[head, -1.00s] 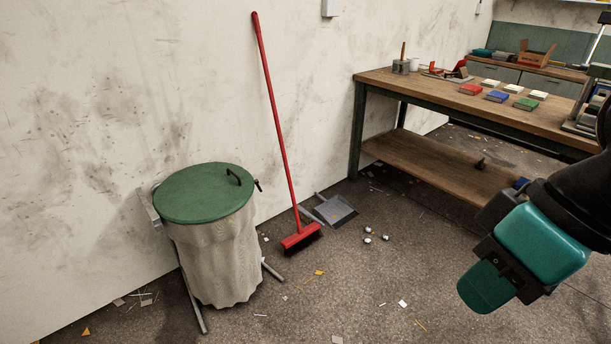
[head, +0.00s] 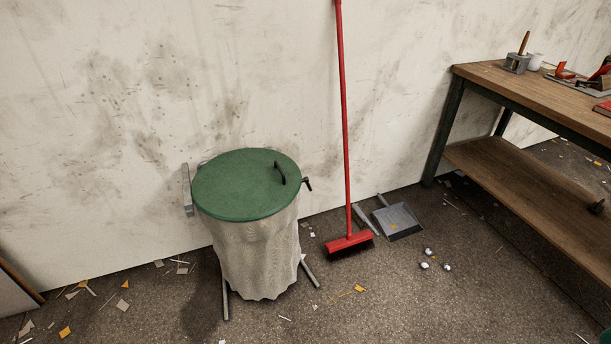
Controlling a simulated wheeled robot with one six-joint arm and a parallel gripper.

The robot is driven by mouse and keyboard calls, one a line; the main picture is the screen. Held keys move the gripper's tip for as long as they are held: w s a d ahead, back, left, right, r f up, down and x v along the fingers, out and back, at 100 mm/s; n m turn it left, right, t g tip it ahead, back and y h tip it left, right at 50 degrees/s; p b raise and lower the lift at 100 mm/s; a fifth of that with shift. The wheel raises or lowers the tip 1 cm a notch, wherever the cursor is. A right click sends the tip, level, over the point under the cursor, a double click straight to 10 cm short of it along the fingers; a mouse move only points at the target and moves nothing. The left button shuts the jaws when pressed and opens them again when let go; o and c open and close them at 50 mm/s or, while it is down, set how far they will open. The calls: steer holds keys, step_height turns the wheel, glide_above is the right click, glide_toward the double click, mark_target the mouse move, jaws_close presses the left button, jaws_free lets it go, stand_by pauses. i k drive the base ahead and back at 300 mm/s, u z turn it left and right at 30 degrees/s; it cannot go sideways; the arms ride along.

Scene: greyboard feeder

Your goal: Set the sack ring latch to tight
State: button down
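The sack stand holds a pale, upright sack (head: 255,258) under a round green lid (head: 240,186) with a dark handle on top. A small black latch lever (head: 307,184) sticks out at the right of the rim, just below the lid's edge. Its exact setting is too small to tell. My gripper is not in view; only a small teal bit of my arm shows at the bottom right corner.
A red broom (head: 348,240) leans on the wall right of the sack, beside a grey dustpan (head: 397,221). A wooden workbench (head: 490,80) stands at the right. Scraps and small crumpled balls litter the floor. The floor in front of the sack is mostly open.

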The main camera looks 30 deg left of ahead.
mark_target(306, 179)
steer(key=u, duration=0.45)
steer(key=i, duration=0.6)
steer(key=u, duration=1.3)
steer(key=i, duration=0.4)
steer(key=z, duration=0.6)
